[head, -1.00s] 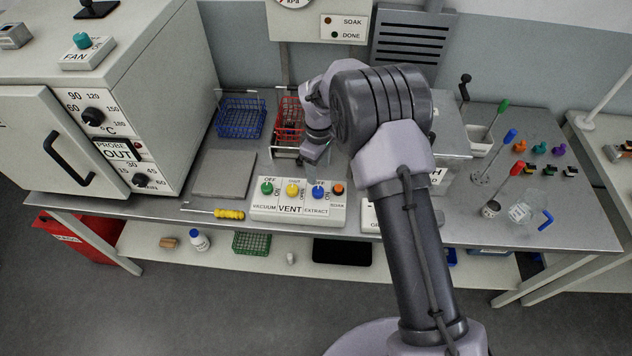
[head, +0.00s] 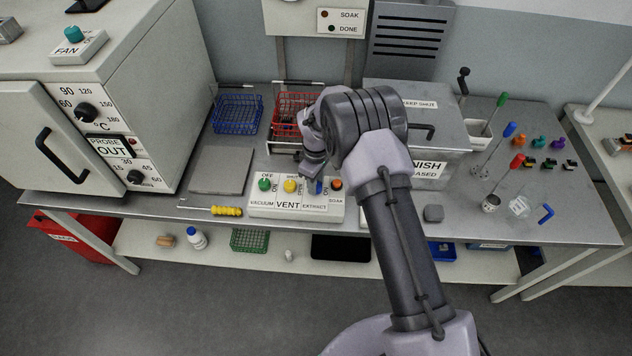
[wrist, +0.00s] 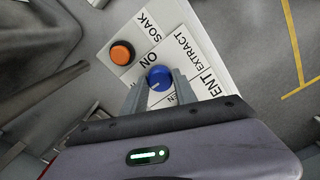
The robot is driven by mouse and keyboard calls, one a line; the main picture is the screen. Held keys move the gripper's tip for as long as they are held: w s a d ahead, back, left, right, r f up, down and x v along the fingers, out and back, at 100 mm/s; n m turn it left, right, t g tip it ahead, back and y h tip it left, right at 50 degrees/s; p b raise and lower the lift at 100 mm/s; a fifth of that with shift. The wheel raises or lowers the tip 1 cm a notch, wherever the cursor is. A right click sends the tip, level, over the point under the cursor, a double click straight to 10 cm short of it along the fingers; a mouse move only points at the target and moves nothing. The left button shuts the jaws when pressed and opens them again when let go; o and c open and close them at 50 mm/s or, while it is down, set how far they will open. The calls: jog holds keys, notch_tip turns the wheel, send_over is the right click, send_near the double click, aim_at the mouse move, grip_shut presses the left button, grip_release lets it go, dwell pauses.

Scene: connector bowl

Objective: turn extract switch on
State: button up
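The white switch panel (head: 262,208) lies at the bench's front edge. Its blue extract knob (wrist: 159,78) sits beside the EXTRACT label; in the head view the knob (head: 319,187) is partly covered by my gripper. My gripper (wrist: 158,84) is over the panel, its two fingers apart, one on each side of the blue knob. I cannot tell whether they touch it. The knob's white mark points lower left in the wrist view, not at the ON label above it. The OFF label is hidden there.
An orange soak button (wrist: 122,52) is close to the blue knob. Yellow (head: 291,186) and green (head: 265,184) knobs sit to its left. Red (head: 297,112) and blue (head: 238,112) wire baskets stand behind. A lidded grey box (head: 425,160) stands right of my arm.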

grip_shut()
jog(key=shift+m+b, duration=0.3)
jog(key=shift+f+m+b, duration=0.1)
jog(key=shift+m+b, duration=0.65)
jog(key=shift+m, duration=0.35)
jog(key=m+b, duration=0.3)
jog(key=m, duration=0.3)
jog(key=m+b, duration=0.2)
jog(key=m, duration=0.2)
jog(key=shift+m, duration=0.4)
jog(key=shift+m+b, duration=0.75)
jog(key=shift+m, duration=1.25)
jog(key=shift+r+m, duration=0.2)
jog(key=shift+m, duration=0.1)
